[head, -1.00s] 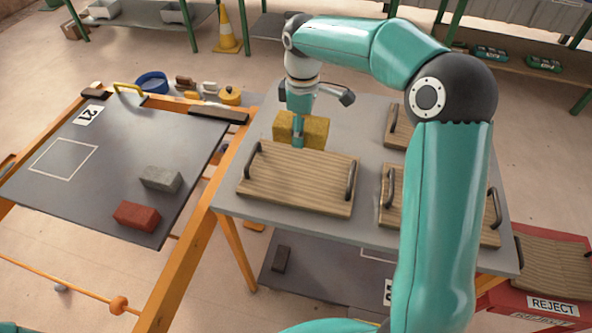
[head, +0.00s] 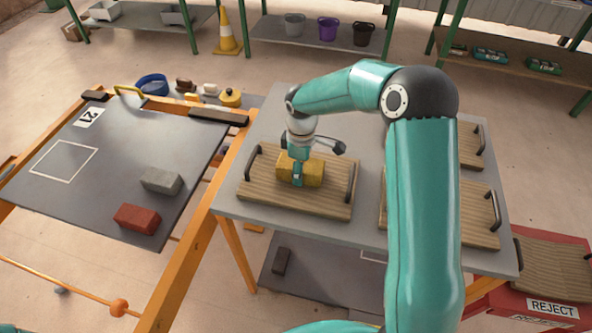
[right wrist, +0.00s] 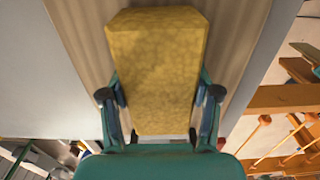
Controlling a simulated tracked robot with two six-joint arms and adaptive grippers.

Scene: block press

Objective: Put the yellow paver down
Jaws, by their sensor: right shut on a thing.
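The yellow paver (head: 315,171) is over the nearest wooden board with two dark handles (head: 290,200), on the grey table. My right gripper (head: 298,178) is shut on the paver from above. The paver also fills the middle of the right wrist view (right wrist: 158,70), between the two fingers (right wrist: 160,120), with the board's planks (right wrist: 88,40) behind it. I cannot tell whether the paver touches the board or hangs just above it. My left gripper is not in view.
Two more boards lie right of my arm, one nearer (head: 470,215) and one farther (head: 470,148). On the dark panel at left are a grey paver (head: 161,181), a red paver (head: 137,218) and a white outlined square (head: 64,160). A red REJECT box (head: 553,307) stands at lower right.

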